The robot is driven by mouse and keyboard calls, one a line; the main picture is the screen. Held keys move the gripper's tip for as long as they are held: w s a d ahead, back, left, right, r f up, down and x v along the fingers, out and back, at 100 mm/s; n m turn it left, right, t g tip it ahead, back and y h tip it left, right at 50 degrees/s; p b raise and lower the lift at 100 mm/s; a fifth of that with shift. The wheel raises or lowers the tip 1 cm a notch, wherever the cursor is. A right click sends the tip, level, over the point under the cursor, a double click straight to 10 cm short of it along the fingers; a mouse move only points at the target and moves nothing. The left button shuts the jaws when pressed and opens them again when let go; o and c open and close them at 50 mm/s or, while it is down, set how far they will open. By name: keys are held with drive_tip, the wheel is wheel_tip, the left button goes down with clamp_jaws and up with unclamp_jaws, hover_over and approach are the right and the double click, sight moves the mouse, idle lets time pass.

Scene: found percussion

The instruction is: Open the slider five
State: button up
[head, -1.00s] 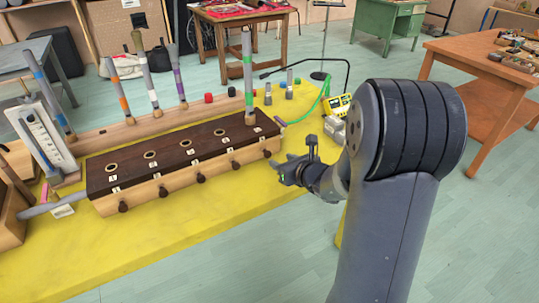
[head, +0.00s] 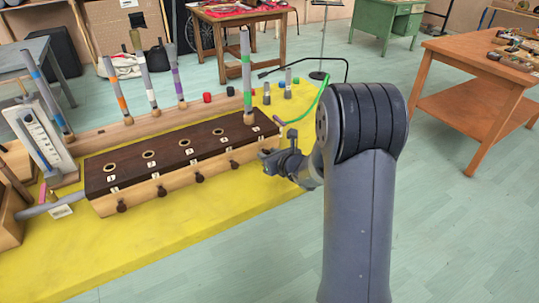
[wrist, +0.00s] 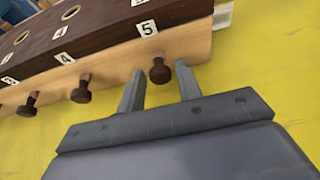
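The dark wooden slider box (head: 190,152) lies on the yellow table, with a row of dark round knobs along its pale front. The label 5 (wrist: 146,28) sits above the slider five knob (wrist: 160,70) in the wrist view. My gripper (wrist: 160,80) is open, with one finger on each side of that knob. The knob is at fingertip depth; I cannot tell whether either finger touches it. In the head view my gripper (head: 265,158) is at the box's right front end and hides the knob. A grey tube with green bands (head: 246,75) stands upright at hole five.
The neighbouring slider knob (wrist: 81,92) is left of my gripper. A wooden rack with several banded tubes (head: 150,80) stands behind the box. A green cable (head: 310,108) runs on the right. The yellow table (head: 170,235) in front of the box is clear.

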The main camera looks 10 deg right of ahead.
clamp_jaws()
drive_tip(key=shift+s, duration=0.15)
drive_tip(key=shift+s+d+f+b, duration=0.15)
drive_tip(key=shift+s+b, duration=0.1)
drive_tip(key=shift+b, duration=0.1)
drive_tip(key=shift+s+d+b, duration=0.15)
drive_tip(key=shift+s+b, duration=0.15)
drive_tip(key=shift+s, duration=0.25)
drive_tip(key=shift+s+d+b, duration=0.15)
drive_tip(key=shift+s+b, duration=0.1)
drive_tip(key=shift+s, duration=0.25)
drive_tip(key=shift+o, duration=1.2)
unclamp_jaws()
drive_tip(key=p+v, duration=0.1)
drive_tip(key=v, duration=1)
